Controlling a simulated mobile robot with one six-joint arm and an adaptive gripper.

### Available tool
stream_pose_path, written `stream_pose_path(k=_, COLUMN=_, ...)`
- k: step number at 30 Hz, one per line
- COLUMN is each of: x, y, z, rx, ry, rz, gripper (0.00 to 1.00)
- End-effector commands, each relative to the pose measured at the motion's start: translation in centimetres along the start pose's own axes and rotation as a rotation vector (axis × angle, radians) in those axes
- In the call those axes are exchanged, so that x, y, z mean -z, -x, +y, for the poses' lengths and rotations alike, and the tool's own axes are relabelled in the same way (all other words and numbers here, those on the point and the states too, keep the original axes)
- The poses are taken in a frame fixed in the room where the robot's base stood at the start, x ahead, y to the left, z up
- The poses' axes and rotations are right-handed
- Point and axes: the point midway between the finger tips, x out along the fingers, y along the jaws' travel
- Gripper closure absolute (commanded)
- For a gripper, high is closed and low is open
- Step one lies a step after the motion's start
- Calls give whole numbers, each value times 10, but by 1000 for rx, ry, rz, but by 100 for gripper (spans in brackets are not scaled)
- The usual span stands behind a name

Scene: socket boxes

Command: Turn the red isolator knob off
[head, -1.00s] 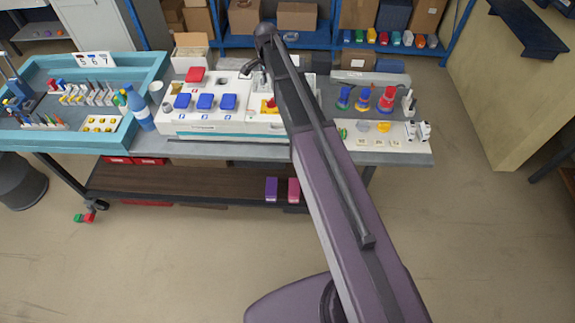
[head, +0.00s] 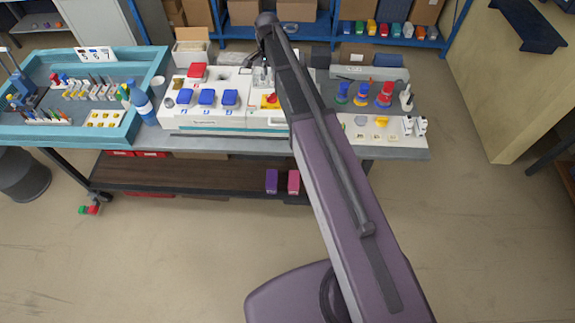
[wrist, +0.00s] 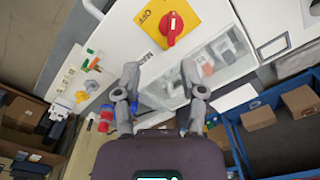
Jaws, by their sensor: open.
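The red isolator knob (wrist: 172,27) sits on a yellow square plate (wrist: 192,13) marked OFF on the white panel, at the top of the wrist view. Its pointer is tilted, not in line with the OFF mark. In the head view the knob (head: 271,98) shows small on the white socket box (head: 252,121), just left of my arm. My gripper (wrist: 157,72) is open and empty in the wrist view. Its two fingers point toward the panel, below the knob and apart from it. In the head view my arm hides part of the box.
Blue-lidded sockets (head: 207,97) line the box left of the knob. A clear-covered compartment (wrist: 215,55) lies beside the knob. Coloured plugs (head: 362,95) stand right of my arm.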

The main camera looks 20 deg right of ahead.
Motion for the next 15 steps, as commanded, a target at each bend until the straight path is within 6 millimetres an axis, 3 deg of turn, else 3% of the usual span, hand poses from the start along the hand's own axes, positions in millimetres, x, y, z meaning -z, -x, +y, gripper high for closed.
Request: stream_pose_path(k=15, x=-34, y=-40, z=51, rx=0, ry=222, rz=0, gripper=47)
